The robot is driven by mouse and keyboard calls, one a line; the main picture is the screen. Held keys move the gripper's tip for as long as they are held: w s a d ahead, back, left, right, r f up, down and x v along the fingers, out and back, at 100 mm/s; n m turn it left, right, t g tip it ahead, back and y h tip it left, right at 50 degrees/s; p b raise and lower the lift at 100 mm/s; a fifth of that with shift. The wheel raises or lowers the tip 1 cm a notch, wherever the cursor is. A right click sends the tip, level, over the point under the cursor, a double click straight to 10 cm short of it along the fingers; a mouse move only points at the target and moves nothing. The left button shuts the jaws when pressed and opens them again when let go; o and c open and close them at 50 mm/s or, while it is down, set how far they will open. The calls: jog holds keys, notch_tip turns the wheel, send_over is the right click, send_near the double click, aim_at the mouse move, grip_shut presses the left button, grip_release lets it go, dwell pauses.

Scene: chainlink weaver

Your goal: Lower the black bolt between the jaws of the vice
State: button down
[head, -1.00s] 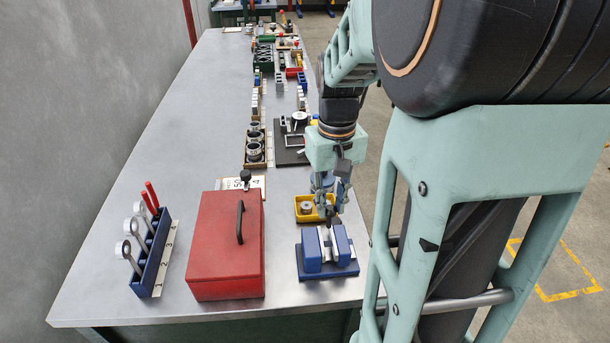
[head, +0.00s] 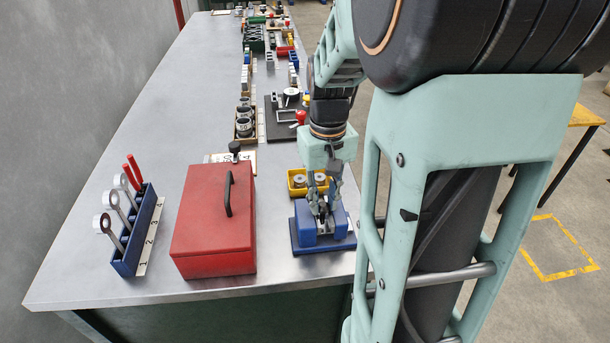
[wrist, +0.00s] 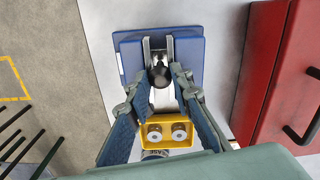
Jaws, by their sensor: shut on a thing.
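The blue vice (head: 306,232) stands on the bench near its front right edge. It also shows in the wrist view (wrist: 190,60), with its bright metal jaws on either side of a gap. The black bolt (wrist: 160,76) has its round dark head toward the wrist camera, over the gap between the jaws. My gripper (head: 322,205) is right over the vice, with its two fingertips (wrist: 163,80) closed on the bolt. The bolt's lower part is hidden, so I cannot tell how deep it sits between the jaws.
A red metal box (head: 214,225) stands left of the vice. A yellow bin (head: 297,186) with round metal parts lies just behind the vice. A blue rack (head: 138,235) with tools stands farther left. The bench's right edge is close to the vice.

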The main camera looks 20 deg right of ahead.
jog(key=shift+f, duration=0.15)
jog(key=c, duration=1.6)
grip_release()
notch_tip(320, 180, up, 12)
jog(key=shift+r, duration=0.1)
jog(key=shift+a, duration=0.1)
